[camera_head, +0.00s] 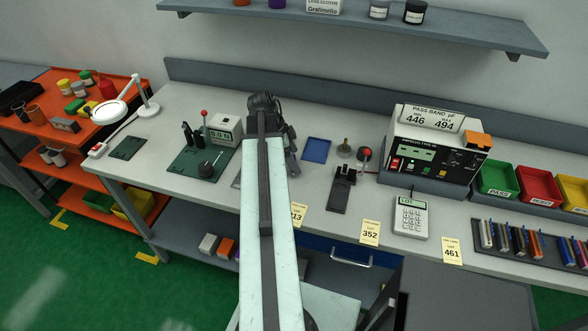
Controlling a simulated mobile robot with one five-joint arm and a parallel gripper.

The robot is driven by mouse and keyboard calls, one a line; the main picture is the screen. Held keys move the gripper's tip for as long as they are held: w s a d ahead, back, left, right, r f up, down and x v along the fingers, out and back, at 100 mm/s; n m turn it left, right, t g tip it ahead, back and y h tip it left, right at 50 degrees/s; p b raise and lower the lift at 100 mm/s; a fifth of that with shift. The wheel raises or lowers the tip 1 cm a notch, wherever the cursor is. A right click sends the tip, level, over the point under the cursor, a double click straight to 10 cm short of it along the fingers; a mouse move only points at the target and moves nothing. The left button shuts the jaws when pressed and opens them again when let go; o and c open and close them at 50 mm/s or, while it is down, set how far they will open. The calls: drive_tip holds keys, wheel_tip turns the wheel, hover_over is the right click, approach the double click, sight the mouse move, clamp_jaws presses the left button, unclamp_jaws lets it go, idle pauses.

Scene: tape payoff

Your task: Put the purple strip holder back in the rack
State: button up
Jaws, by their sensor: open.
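The rack (551,254) is a dark tray at the right front of the bench, cut off by the right edge of the picture. Several thin upright strip holders (519,241) stand in it, some bluish, some orange, with a gap right of the middle. I cannot pick out the purple strip holder with certainty. My gripper (285,140) is at the far end of my pale arm, over the middle-left of the bench. It is open. The arm hides part of it, and I see nothing held in it.
A tester (435,145) stands at the back right, beside green (497,178) and red (538,187) bins. A calculator (410,217), a dark fixture (341,188) and a blue mat (316,150) lie right of my arm. A lamp (147,108) and orange cart (130,85) are left.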

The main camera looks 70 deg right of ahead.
drive_tip(key=c, duration=1.7)
drive_tip(key=shift+o, duration=0.2)
wheel_tip(320, 180, up, 11)
drive_tip(key=p, duration=1)
drive_tip(key=shift+f+p, duration=0.15)
drive_tip(key=shift+p, duration=0.15)
